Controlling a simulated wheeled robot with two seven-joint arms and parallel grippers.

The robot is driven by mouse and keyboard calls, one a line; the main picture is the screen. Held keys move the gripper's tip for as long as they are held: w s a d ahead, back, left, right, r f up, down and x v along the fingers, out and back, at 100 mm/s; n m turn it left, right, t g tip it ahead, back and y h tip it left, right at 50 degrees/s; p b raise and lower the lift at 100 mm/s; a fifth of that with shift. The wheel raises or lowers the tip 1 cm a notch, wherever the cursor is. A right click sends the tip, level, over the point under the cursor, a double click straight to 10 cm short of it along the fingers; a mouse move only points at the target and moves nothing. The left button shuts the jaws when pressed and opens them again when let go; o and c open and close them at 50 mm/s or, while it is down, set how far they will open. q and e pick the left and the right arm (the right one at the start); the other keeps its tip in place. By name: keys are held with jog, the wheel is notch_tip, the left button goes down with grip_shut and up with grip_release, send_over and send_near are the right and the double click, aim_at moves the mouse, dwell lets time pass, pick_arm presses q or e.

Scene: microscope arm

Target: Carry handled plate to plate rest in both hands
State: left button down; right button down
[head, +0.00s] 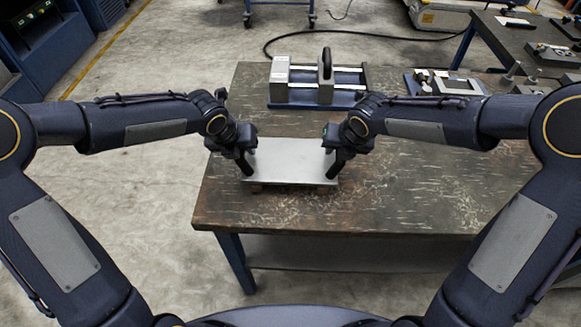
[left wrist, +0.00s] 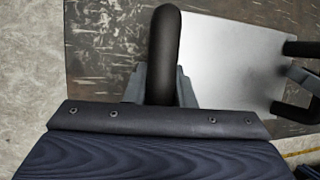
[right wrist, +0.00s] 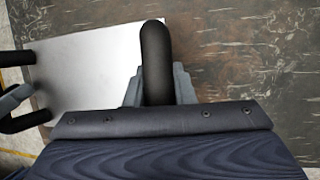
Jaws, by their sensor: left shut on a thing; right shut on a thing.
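The handled plate (head: 290,160) is a flat silver metal sheet with a black handle at each end, seen near the table's front edge in the head view. It also shows in the left wrist view (left wrist: 230,65) and the right wrist view (right wrist: 90,70). My left gripper (head: 243,165) is shut on the plate's left black handle (left wrist: 163,55). My right gripper (head: 338,165) is shut on its right black handle (right wrist: 155,60). Brownish blocks (head: 257,188) show under the plate's front edge. Whether the plate touches them I cannot tell. I cannot tell which thing is the plate rest.
A fixture with a blue base (head: 310,105), grey blocks, rails and a black handle stands behind the plate on the worn table (head: 420,195). A second table (head: 500,45) with metal parts is at the back right. The tabletop right of the plate is clear.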

pick_arm(q)
jog(key=shift+w+f, duration=0.1)
jog(key=shift+f, duration=0.1)
pick_arm(e)
jog(key=shift+w+f, duration=0.1)
jog(key=shift+f, duration=0.15)
pick_arm(q)
jog(key=c, duration=1.7)
grip_release()
jog(key=shift+f+b, duration=0.35)
jog(key=shift+b, duration=0.05)
pick_arm(e)
jog(key=c, duration=1.7)
grip_release()
jog(key=shift+f, duration=0.3)
pick_arm(q)
jog(key=o, duration=0.3)
jog(key=shift+r, duration=0.2)
pick_arm(e)
jog(key=o, duration=0.3)
jog(key=shift+r, duration=0.15)
pick_arm(q)
jog(key=shift+o, duration=0.8)
pick_arm(e)
jog(key=shift+o, duration=0.8)
